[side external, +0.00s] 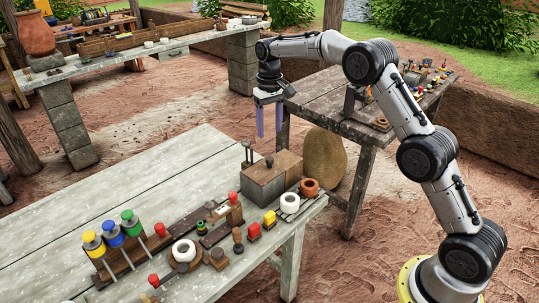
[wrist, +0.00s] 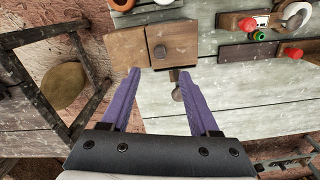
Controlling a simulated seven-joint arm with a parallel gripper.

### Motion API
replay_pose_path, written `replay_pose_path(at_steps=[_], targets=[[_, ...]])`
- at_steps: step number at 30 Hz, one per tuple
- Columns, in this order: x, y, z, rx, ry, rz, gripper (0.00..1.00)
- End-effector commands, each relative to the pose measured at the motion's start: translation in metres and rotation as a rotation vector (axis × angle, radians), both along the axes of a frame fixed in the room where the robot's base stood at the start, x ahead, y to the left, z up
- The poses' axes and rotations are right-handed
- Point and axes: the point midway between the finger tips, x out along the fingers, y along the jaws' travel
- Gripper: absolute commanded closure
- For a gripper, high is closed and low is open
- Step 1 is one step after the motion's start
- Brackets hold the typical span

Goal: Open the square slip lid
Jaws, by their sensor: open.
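A square box (side external: 264,188) stands near the far right corner of the pale plank table. The lid appears to lie flat on the box. My gripper (side external: 270,133) is open and empty, pointing down, above and beyond the box. In the wrist view the purple fingertips (wrist: 160,73) are spread, with the box past them. No contact with the lid shows.
Dark upright handles (side external: 248,151) stand beside the box. White and orange rings (side external: 290,203) lie close to it. Several colored pieces and a rack with yellow, blue and green tops (side external: 113,232) line the near edge. The far-left planks are clear. A darker table (side external: 330,105) stands behind.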

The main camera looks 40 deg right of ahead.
Motion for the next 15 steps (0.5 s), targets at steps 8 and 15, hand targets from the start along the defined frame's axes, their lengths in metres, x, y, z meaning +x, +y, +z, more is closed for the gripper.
replay_pose_path(at_steps=[8, 15], targets=[[-0.001, 0.000, -0.056, 0.000, 0.004, 0.000, 0.38], [-0.001, 0.000, -0.092, -0.001, 0.002, 0.000, 0.38]])
